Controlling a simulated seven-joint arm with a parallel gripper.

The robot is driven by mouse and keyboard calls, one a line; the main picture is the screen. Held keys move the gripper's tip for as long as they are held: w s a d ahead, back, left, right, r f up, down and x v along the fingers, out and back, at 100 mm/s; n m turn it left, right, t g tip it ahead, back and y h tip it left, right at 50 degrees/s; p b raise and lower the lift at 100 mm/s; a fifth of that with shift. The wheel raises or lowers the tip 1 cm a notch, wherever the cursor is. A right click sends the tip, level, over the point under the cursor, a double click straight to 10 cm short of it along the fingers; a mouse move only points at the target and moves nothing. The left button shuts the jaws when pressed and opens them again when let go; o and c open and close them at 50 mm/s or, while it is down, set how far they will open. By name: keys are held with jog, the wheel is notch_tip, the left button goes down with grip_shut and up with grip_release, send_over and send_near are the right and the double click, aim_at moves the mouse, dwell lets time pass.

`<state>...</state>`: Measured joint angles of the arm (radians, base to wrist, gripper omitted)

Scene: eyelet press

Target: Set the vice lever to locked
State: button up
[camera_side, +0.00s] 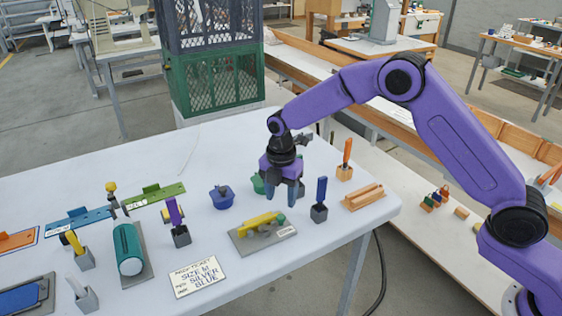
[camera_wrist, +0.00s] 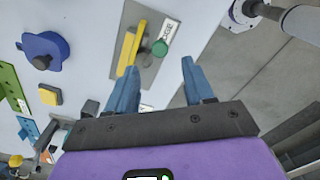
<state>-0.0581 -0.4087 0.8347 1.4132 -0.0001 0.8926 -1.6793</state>
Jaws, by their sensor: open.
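My gripper (camera_side: 284,198) is open and empty, pointing down above the white table; both blue fingers of my gripper (camera_wrist: 158,70) show in the wrist view. No part is legibly marked as the vice lever. Upright handles on grey blocks stand near it: a blue handle (camera_side: 321,189) just right of the fingers, a purple handle (camera_side: 173,211) farther left and an orange handle (camera_side: 347,151) on a wooden block behind. A yellow bar (camera_side: 260,220) lies on a grey plate (camera_side: 270,238) in front of the fingers. In the wrist view the yellow bar (camera_wrist: 131,48) has a green knob (camera_wrist: 160,47) beside it.
A teal cylinder (camera_side: 128,250), a written card (camera_side: 199,277) and a wooden block (camera_side: 363,197) lie around. The table's right edge is close to the blue handle.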

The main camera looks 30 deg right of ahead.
notch_tip(320, 180, up, 11)
dwell(0.3)
jog(key=shift+s, duration=0.1)
dwell(0.4)
jog(key=s+d+r+m, duration=0.2)
jog(key=s+m, duration=0.1)
jog(key=s, duration=0.6)
jog(key=s+d+r+m, duration=0.1)
jog(key=s+r+m, duration=0.15)
jog(key=s, duration=0.55)
jog(key=s+d+f+m, duration=0.1)
jog(key=s+d+m, duration=0.2)
jog(key=s+d, duration=0.3)
jog(key=s+d+f+m, duration=0.2)
jog(key=s+d, duration=0.5)
jog(key=s, duration=0.8)
jog(key=shift+f+m, duration=0.2)
jog(key=shift+m, duration=0.55)
jog(key=shift+w+d, duration=0.1)
